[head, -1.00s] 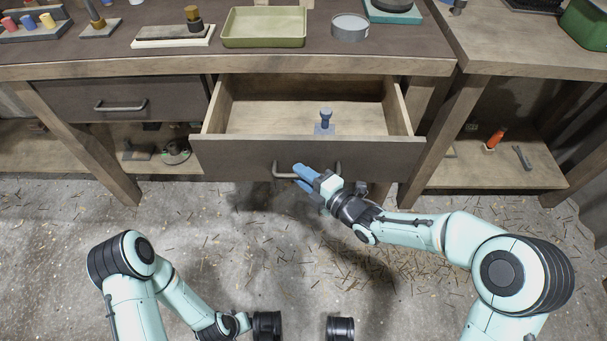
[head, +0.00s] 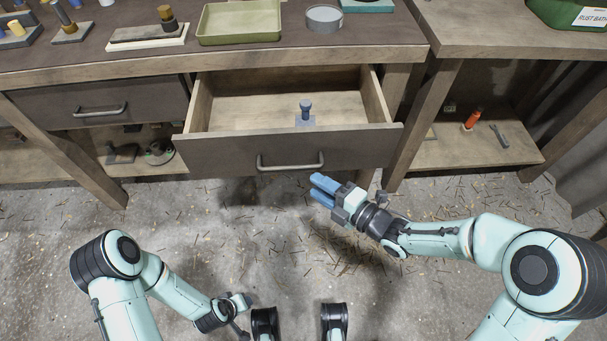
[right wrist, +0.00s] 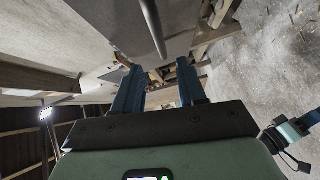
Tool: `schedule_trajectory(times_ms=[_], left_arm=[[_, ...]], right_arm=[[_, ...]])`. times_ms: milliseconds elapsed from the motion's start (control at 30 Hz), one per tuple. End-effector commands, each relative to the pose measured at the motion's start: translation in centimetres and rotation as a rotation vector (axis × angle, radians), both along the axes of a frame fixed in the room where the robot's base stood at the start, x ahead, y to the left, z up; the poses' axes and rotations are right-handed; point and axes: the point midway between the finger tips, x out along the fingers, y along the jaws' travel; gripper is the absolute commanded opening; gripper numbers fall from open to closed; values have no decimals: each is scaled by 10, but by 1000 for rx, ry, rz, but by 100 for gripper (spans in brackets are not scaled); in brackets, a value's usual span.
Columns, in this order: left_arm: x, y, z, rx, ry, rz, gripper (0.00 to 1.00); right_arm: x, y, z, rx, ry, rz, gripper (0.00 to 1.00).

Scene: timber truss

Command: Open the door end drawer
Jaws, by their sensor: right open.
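The right-hand drawer (head: 290,150) under the bench stands pulled out, with its inside showing. A small blue-grey object (head: 305,113) stands on its floor. The drawer's bar handle (head: 290,165) is bare in the head view. It also shows as a grey bar (right wrist: 153,28) in the right wrist view. My right gripper (head: 317,188) is open and empty, just below and right of the handle, apart from it. In the right wrist view its two blue fingers (right wrist: 158,85) are spread with nothing between them. My left gripper (head: 240,305) is low by my base, its fingers not clear.
A second drawer (head: 100,107) at the left is closed. The bench top holds a green tray (head: 240,22), a round grey tin (head: 324,18) and a block on a board. A lower shelf (head: 470,150) at the right holds a red-orange item. The floor in front is clear apart from straw-like bits.

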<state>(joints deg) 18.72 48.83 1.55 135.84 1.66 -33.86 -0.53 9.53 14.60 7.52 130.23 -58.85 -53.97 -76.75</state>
Motion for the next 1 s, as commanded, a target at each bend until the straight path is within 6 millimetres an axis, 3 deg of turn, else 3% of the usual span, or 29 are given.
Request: schedule_trajectory(times_ms=[200, 833, 933, 1000], left_arm=[[8, -1, 8, 2, -26, -1, 43], [8, -1, 8, 1, -27, -1, 43], [8, -1, 8, 1, -27, -1, 43], [8, -1, 8, 1, -27, -1, 43]], right_arm=[[-16, -17, 3, 0, 0, 0, 41], [-18, -19, 2, 3, 6, -2, 41], [-15, -24, -13, 50, 94, -51, 41], [-11, -33, -40, 131, 242, -137, 41]])
